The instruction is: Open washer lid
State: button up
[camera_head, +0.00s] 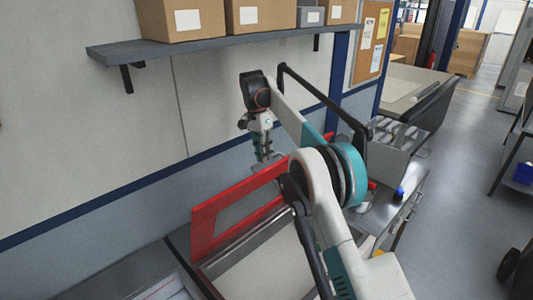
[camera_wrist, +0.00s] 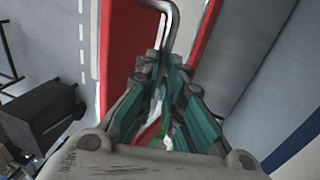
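The washer lid (camera_head: 205,228) is a red frame around a grey panel. It stands raised at a steep tilt above the pale, grey-rimmed washer body (camera_head: 265,278). In the wrist view the red lid (camera_wrist: 122,45) lies behind my fingers, with a bent grey metal handle (camera_wrist: 172,18) in front of it. My gripper (camera_head: 267,158) is at the lid's upper edge. In the wrist view the fingertips (camera_wrist: 165,66) come together around the lower end of the handle. The exact contact is partly hidden by the fingers. My arm covers the right part of the washer.
A grey wall shelf with cardboard boxes (camera_head: 180,18) hangs above the lid, close to my arm. A metal side bench (camera_head: 385,210) with a grey box stands right of the washer. Open floor (camera_head: 450,200) lies farther right. A dark bin (camera_wrist: 42,115) shows in the wrist view.

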jog(key=o, duration=0.4)
jog(key=shift+w+a+f, duration=0.2)
jog(key=shift+a+f, duration=0.45)
jog(key=shift+f, duration=0.15)
jog(key=shift+t+y, duration=0.4)
jog(key=shift+y, duration=0.1)
jog(key=shift+s+d+f+b, duration=0.3)
jog(key=shift+s+d+b, duration=0.25)
jog(key=shift+d+b, duration=0.25)
jog(key=shift+s+d+f+b, duration=0.3)
jog(key=shift+s+d+b, duration=0.3)
jog(key=shift+d, duration=0.2)
jog(key=s+d+f+b, duration=0.5)
jog(key=s+d+f, duration=0.3)
jog(key=s+d+f+b, duration=0.6)
jog(key=s+d+f, duration=0.2)
jog(key=f, duration=0.1)
jog(key=shift+s+d, duration=0.1)
jog(key=shift+c, duration=0.4)
